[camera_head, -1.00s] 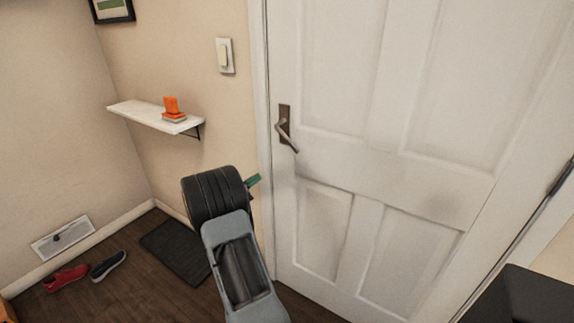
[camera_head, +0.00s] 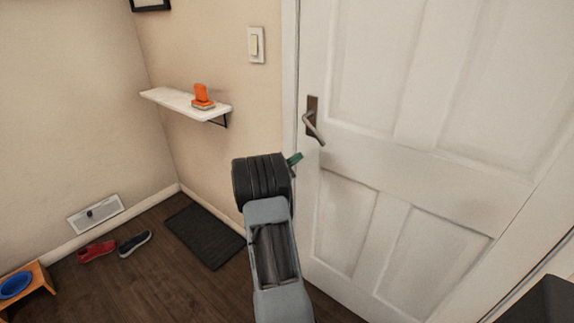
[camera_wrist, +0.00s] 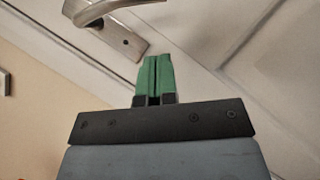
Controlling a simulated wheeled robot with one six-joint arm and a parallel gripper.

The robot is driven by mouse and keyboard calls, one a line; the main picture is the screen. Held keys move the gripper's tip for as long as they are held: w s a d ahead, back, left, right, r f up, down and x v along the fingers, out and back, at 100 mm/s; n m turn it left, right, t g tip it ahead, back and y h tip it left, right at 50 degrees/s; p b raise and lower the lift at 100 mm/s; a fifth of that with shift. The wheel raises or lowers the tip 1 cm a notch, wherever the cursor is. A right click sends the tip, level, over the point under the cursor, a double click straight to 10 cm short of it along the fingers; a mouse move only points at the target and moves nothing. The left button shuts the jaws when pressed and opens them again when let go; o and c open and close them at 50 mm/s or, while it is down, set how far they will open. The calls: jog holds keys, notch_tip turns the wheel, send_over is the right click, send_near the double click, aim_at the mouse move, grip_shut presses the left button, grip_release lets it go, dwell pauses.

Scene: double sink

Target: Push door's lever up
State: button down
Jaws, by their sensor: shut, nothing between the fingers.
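The white door (camera_head: 400,130) fills the right of the head view and looks closed. Its metal lever (camera_head: 314,129) sits on a dark plate near the door's left edge and slopes down to the right. In the wrist view the lever (camera_wrist: 108,8) and its plate (camera_wrist: 122,38) show at the top, partly cut off by the frame. My gripper (camera_head: 297,159) has green fingers and is just below and left of the lever. In the wrist view the fingers (camera_wrist: 154,75) are shut together, empty, and apart from the lever.
A white wall shelf (camera_head: 185,103) with an orange object (camera_head: 202,95) on it is left of my arm. A light switch (camera_head: 256,45) is on the wall. A dark mat (camera_head: 206,236), shoes (camera_head: 115,246) and a low stand with a blue bowl (camera_head: 16,285) are on the floor.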

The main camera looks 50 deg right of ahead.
jog(key=s+d+r, duration=0.3)
jog(key=shift+s+d+r, duration=0.3)
jog(key=shift+d, duration=0.05)
jog(key=shift+a+r, duration=0.1)
dwell(0.4)
